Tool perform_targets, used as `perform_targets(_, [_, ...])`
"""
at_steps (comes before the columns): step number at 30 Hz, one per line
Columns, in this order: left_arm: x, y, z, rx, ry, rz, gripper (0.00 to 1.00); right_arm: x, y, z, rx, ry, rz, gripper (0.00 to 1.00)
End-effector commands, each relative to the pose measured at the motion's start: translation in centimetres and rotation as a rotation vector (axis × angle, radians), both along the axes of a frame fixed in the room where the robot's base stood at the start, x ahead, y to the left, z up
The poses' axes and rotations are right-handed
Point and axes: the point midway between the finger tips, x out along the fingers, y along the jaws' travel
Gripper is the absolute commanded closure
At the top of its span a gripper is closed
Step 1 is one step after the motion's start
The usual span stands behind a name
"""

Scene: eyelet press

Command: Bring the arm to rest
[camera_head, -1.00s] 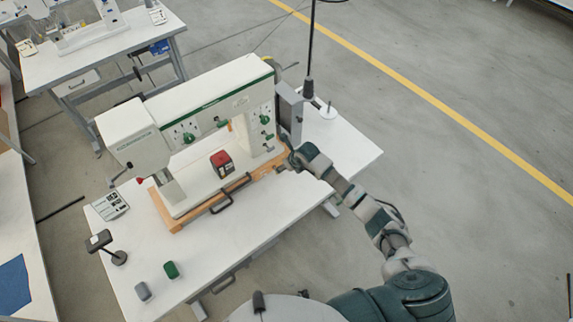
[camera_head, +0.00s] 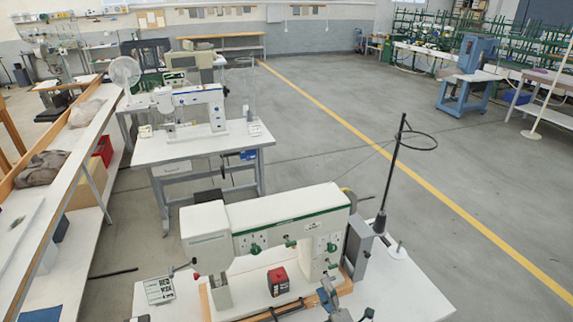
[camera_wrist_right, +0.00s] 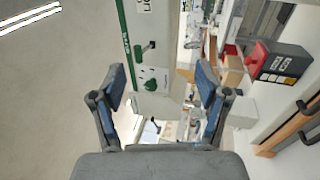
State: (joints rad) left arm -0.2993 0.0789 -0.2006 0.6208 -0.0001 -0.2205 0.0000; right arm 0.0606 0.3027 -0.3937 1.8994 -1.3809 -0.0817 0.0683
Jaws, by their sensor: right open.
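My right gripper (camera_head: 328,297) shows at the bottom edge of the head view, in front of the right end of the white and green press machine (camera_head: 290,222). In the right wrist view my right gripper (camera_wrist_right: 160,82) has its two fingers spread apart with nothing between them. The machine (camera_wrist_right: 145,70) lies beyond the fingers there. A dark box with a red top (camera_head: 278,281) sits on the machine's base, left of the gripper in the head view. It also shows at the right of the wrist view (camera_wrist_right: 280,64). Most of my right arm is cut off below. My left gripper is not in view.
The white worktable (camera_head: 400,292) carries the machine. A dark pole with a ring (camera_head: 397,165) rises at its right side. A small keypad (camera_head: 159,290) lies at its left. A second table (camera_head: 205,150) with a machine stands behind. Open grey floor lies to the right.

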Motion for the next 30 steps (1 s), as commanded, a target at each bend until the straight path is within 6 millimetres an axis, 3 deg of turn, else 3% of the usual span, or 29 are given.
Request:
perform_targets(2, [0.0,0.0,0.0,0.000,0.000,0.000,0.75,-1.8,-5.2,-1.2,0.304,0.137,-0.197,0.25])
perform_targets(4, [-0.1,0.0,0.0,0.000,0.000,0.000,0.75,-4.2,-9.6,-4.2,0.543,0.300,-0.377,0.25])
perform_targets(6, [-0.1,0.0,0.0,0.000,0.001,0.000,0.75,-7.4,-12.5,-8.1,0.735,0.485,-0.536,0.25])
perform_targets(9, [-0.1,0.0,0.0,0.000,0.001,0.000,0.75,-12.2,-14.0,-12.8,0.910,0.722,-0.696,0.25])
perform_targets(12, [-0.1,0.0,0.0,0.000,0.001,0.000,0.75,-16.5,-14.0,-15.9,1.009,0.918,-0.801,0.25])
perform_targets(16, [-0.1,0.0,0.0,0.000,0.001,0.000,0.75,-21.3,-13.1,-18.4,1.083,1.126,-0.889,0.25])
perform_targets(25, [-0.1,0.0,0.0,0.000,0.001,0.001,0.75,-30.8,-10.1,-20.4,1.147,1.528,-1.000,0.25])
perform_targets(26, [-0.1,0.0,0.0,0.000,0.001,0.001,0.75,-31.4,-9.9,-20.8,1.146,1.556,-1.007,0.25])
perform_targets(30, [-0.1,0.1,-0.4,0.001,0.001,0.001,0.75,-30.1,-9.8,-25.6,1.135,1.559,-1.019,0.25])
